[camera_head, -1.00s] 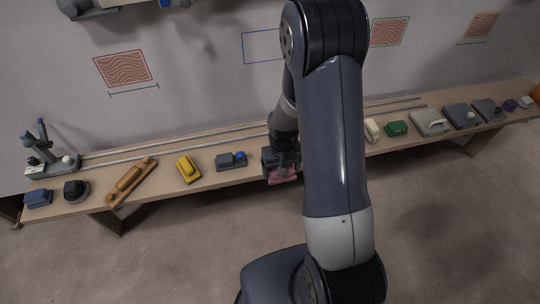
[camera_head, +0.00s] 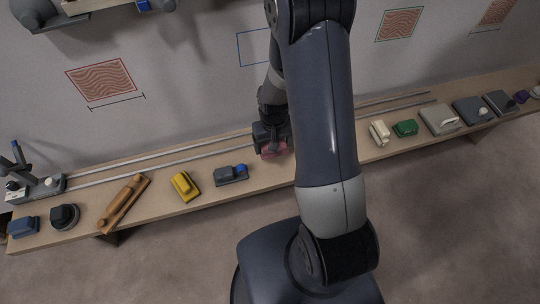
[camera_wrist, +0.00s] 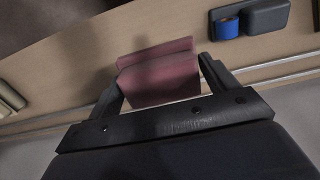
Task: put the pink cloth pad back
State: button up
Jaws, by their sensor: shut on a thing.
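The pink cloth pad (camera_wrist: 158,75) is between the two fingers of my gripper (camera_wrist: 160,85) in the wrist view, and the fingers are shut on it. In the head view the pink pad (camera_head: 274,150) shows below my gripper (camera_head: 272,143), over the long wooden bench, left of my upright arm link. A dark shadow falls across the pad in the wrist view. I cannot tell whether the pad touches the bench top.
On the wooden bench (camera_head: 270,175), a grey block with a blue knob (camera_head: 232,174) and a yellow block (camera_head: 185,186) stand left of the pad. A cream block (camera_head: 380,133) and a green block (camera_head: 405,128) stand right. Rails (camera_head: 160,165) run along the back.

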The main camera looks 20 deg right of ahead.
aim_at(273, 165)
jog(key=shift+s+f, duration=0.15)
jog(key=shift+f, duration=4.8)
jog(key=shift+f, duration=0.15)
jog(key=o, duration=0.9)
jog(key=shift+c, duration=0.2)
notch_tip(273, 165, up, 12)
jog(key=shift+r, duration=0.15)
